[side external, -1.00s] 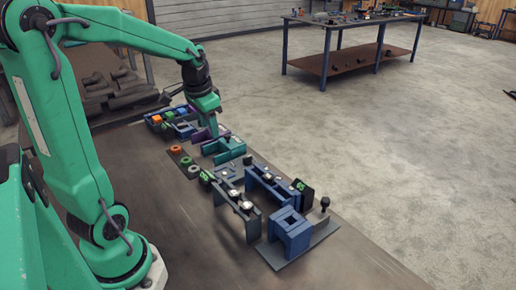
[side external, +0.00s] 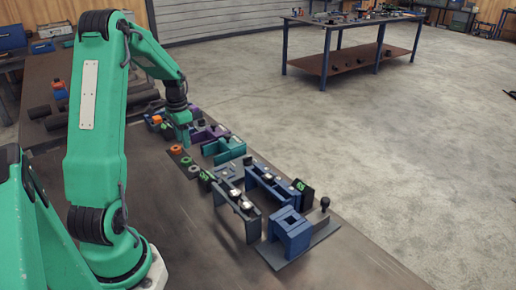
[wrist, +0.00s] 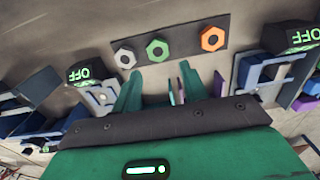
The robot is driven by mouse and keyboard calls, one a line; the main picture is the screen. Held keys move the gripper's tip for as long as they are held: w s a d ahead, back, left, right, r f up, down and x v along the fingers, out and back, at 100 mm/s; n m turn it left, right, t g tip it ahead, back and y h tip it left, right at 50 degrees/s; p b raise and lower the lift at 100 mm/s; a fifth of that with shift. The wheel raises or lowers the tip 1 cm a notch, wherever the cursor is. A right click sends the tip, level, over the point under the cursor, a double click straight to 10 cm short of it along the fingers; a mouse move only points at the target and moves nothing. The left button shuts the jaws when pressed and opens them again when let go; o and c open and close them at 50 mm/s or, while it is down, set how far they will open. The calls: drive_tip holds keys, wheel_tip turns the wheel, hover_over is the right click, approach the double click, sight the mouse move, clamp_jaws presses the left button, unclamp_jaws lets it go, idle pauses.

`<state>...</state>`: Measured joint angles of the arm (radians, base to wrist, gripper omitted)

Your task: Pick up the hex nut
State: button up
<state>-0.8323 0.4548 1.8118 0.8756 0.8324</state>
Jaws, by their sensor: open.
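Three hex nuts lie in a row on a dark strip (wrist: 185,45): a grey nut (wrist: 124,57), a green nut (wrist: 157,48) and an orange nut (wrist: 212,38). In the side view the orange nut (side external: 176,149), green nut (side external: 186,160) and grey nut (side external: 194,171) lie flat on the bench. My green gripper (side external: 184,140) is above and close beside the orange end of the row, pointing down. In the wrist view its fingers (wrist: 165,78) are spread and empty, below the strip. The exact height above the nuts is hard to tell.
Purple, teal and blue fixtures (side external: 228,149) stand right of the nuts. A dark box marked OFF (wrist: 88,74) is left of the strip in the wrist view, another (wrist: 292,38) right. A blue block (side external: 290,232) stands near. Bare bench lies left of the nuts.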

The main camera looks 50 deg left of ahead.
sight(186, 160)
drive_tip(key=shift+f, duration=0.1)
drive_tip(key=shift+f, duration=1.2)
drive_tip(key=shift+f, duration=0.15)
drive_tip(key=shift+d+f, duration=0.15)
drive_tip(key=shift+f, duration=2.3)
drive_tip(key=c, duration=0.8)
